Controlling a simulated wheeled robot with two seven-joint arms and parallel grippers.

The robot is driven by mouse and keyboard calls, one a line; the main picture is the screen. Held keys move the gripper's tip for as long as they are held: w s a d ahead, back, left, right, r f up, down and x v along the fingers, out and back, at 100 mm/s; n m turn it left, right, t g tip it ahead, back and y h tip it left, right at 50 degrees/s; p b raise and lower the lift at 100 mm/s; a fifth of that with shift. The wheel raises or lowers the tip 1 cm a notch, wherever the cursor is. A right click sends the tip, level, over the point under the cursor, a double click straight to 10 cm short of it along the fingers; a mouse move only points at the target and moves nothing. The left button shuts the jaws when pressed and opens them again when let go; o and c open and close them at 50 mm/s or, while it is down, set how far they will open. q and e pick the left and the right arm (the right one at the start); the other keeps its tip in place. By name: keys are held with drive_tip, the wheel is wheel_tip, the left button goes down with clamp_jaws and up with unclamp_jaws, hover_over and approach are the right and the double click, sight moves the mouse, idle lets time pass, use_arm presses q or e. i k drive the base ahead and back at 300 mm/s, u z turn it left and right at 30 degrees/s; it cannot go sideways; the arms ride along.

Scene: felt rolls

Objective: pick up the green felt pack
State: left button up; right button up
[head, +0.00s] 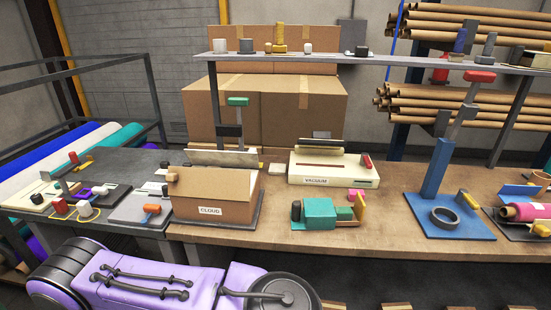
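A teal-green block (320,212), which looks like the green felt pack, lies on the wooden bench right of centre. A smaller green piece (345,213) is against its right side, beside a yellow part (359,206). A dark round part (296,210) is at its left end. I cannot tell whether these parts are joined to the block.
An open cardboard box marked CLOUD (211,211) stands left of the block. A cream VACUUM unit (333,178) is behind it. A blue stand (445,222) with a dark ring (445,215) is to the right. A shelf (380,60) spans above. Bare wood (375,240) lies around the block's right.

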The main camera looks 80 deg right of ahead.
sight(343, 212)
drive_tip(key=k, duration=1.5)
drive_tip(key=z, duration=1.3)
